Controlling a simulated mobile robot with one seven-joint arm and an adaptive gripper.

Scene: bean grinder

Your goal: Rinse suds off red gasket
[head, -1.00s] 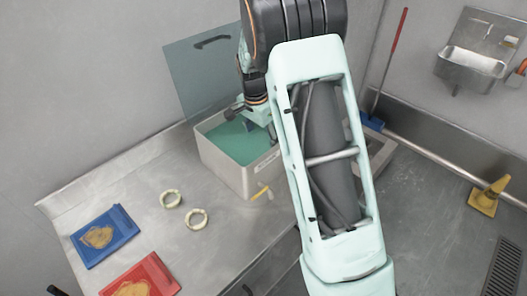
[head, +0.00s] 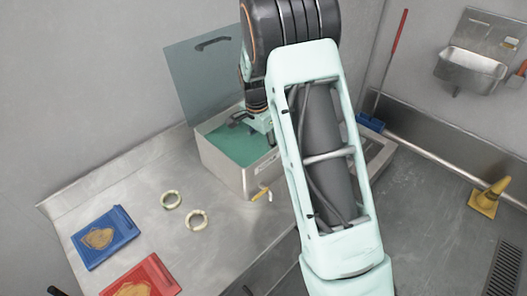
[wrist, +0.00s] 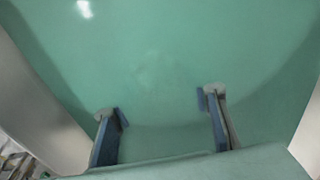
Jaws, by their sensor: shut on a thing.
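A steel tank (head: 222,172) of green liquid (head: 235,147) stands on the counter. My gripper (wrist: 163,108) reaches down into it. In the wrist view its two blue-padded fingers stand well apart. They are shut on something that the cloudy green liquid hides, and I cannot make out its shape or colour. A faint pale patch shows in the liquid beyond the fingers. Two cream rings, a rear ring (head: 163,203) and a front ring (head: 188,222), lie flat on the counter in front of the tank. I see no clearly red gasket.
A blue tray (head: 85,262) and a red tray (head: 160,262), each with a tan patch, lie at the front left. The tank's clear lid (head: 190,75) stands open behind it. A yellow tap handle (head: 262,190) sticks out in front. A wall basin (head: 468,72) hangs at right.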

